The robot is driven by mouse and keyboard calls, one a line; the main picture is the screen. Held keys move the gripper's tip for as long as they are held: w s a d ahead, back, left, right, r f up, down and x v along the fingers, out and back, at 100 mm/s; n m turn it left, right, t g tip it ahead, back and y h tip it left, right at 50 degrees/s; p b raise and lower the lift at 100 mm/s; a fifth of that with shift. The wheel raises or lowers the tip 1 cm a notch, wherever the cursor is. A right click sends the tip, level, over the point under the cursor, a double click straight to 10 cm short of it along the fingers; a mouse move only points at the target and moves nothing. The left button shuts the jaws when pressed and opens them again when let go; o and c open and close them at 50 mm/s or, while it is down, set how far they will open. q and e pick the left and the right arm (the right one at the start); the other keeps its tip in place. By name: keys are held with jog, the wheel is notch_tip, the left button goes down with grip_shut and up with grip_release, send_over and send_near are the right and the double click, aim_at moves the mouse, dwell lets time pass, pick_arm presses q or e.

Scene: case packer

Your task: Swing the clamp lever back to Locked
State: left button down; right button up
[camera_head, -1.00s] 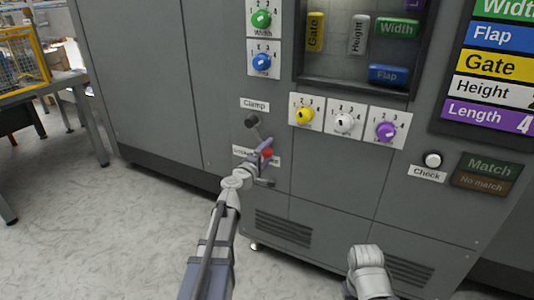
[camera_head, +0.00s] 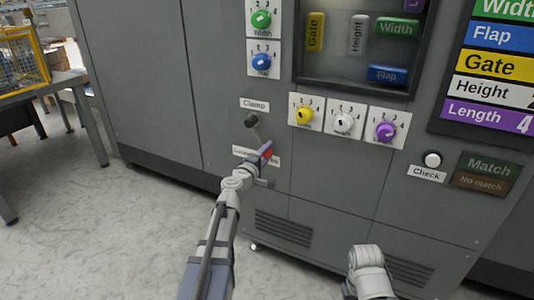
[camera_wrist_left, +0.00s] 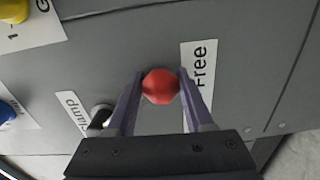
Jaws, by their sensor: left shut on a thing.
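The clamp lever hangs from a dark pivot (camera_head: 251,121) on the grey machine front, below the "Clamp" label (camera_head: 254,104). Its red knob (camera_head: 268,154) is at the lower end, down and right of the pivot. My left gripper (camera_head: 264,153) is shut on this knob. In the left wrist view the red knob (camera_wrist_left: 160,87) sits between the two purple fingers, with the "Free" label (camera_wrist_left: 198,75) right beside it. In the head view the position label (camera_head: 243,152) is partly hidden by the gripper. My right gripper is not seen, only a grey part of that arm.
Yellow (camera_head: 304,115), white (camera_head: 343,122) and purple (camera_head: 386,131) dials are right of the lever. A check button (camera_head: 432,159) lies farther right. A yellow cage (camera_head: 22,58) stands on a table at left. The floor before the machine is clear.

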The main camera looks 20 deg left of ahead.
aim_at(239, 139)
pick_arm(q)
jog(key=shift+a, duration=0.25)
jog(key=shift+w+a+f+m, duration=0.1)
jog(key=shift+a+f+m, duration=0.2)
jog(key=shift+a+m, duration=0.1)
jog(key=a+m, duration=0.1)
jog(key=a+m+b, duration=0.1)
jog(key=a, duration=0.1)
jog(key=a+f+m, duration=0.1)
jog(key=m, duration=0.1)
jog(key=shift+w+a+f+b, duration=0.1)
jog(key=shift+w+a+b, duration=0.05)
jog(key=shift+w+b, duration=0.15)
jog(key=a+m, duration=0.4)
jog(key=shift+w+a+r, duration=0.15)
jog(key=shift+a+r, duration=0.15)
jog(key=shift+a+r+m+p, duration=0.3)
jog(key=shift+a+m, duration=0.25)
jog(key=shift+m, duration=0.2)
jog(key=shift+a+r+m+p, duration=0.2)
jog(key=shift+a+m+p, duration=0.15)
jog(key=shift+a+m, duration=0.25)
jog(key=shift+a+r+m+p, duration=0.3)
jog(key=shift+a+m, duration=0.15)
jog(key=shift+m, duration=0.4)
jog(key=shift+w+f, duration=0.1)
jog(key=shift+c, duration=1.5)
grip_release()
jog(key=shift+d, duration=0.1)
